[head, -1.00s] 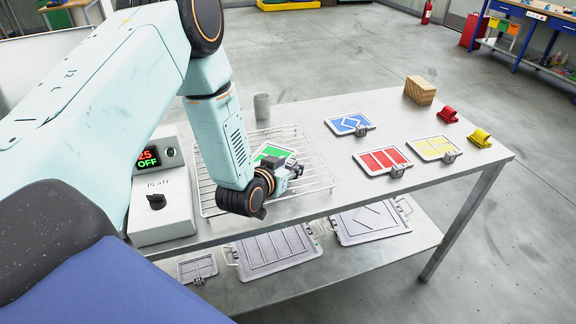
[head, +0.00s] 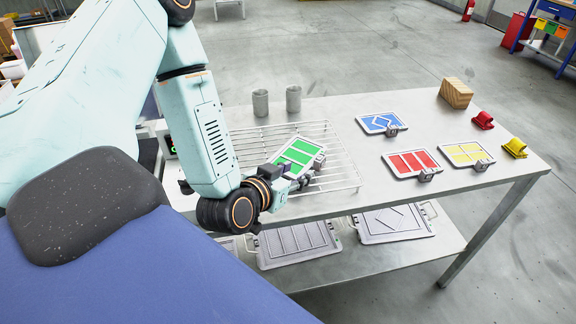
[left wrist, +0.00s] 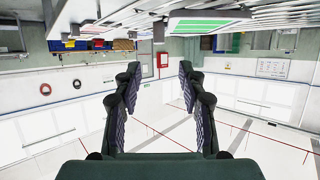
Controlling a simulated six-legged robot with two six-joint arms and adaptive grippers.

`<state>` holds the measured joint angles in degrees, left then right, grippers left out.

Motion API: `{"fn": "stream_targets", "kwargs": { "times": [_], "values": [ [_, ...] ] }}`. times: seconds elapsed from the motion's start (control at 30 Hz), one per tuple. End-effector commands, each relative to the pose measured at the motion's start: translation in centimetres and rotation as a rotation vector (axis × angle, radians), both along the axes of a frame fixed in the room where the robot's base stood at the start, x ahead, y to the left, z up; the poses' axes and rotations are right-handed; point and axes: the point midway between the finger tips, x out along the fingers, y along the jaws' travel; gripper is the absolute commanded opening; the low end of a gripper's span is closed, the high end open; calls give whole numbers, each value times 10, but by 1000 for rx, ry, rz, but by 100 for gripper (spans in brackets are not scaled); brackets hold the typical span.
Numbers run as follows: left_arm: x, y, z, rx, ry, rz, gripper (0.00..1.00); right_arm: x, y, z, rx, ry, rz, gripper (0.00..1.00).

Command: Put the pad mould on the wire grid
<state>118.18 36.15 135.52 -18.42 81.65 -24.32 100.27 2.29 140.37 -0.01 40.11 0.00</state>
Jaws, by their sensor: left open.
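A mould with green rectangular fillings (head: 297,152) rests on the wire grid (head: 341,182), with its grey clamp on the right side. I take it for the pad mould. My left gripper (head: 301,182) is just in front of the mould's near edge, partly hidden by my wrist. In the left wrist view, its two fingers (left wrist: 160,72) are spread with nothing between them. The green mould (left wrist: 208,24) shows at the top of that view, outside the fingers. My right gripper is out of view.
Blue (head: 380,123), red (head: 411,162) and yellow (head: 466,154) moulds lie right of the grid. Two grey cups (head: 260,104) stand behind it. A wooden block (head: 456,93) and red and yellow clips (head: 483,121) are at the right. Trays (head: 294,243) lie on the shelf below.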

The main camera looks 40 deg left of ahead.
Motion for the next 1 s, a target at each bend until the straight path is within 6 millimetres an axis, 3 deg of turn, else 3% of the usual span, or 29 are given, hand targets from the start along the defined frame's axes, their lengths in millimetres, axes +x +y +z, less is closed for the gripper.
{"fn": "stream_targets", "kwargs": {
  "times": [0.17,0.27,0.37,0.5,0.6,0.7,0.8,1.0],
  "values": [
    [-5,-5,-6,-5,30,-13,41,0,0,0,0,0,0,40],
    [-24,-24,-37,-28,161,-54,41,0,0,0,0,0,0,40],
    [-66,-50,-84,-63,388,-99,41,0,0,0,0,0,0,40],
    [-150,-76,-140,-93,748,-113,41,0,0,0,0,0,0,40],
    [-207,-84,-161,-91,956,-92,41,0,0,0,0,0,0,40],
    [-246,-86,-170,-85,1096,-65,41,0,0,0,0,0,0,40],
    [-266,-86,-172,-78,1165,-45,41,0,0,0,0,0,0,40],
    [-271,-85,-172,-79,1182,-37,41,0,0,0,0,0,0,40]
  ]
}}
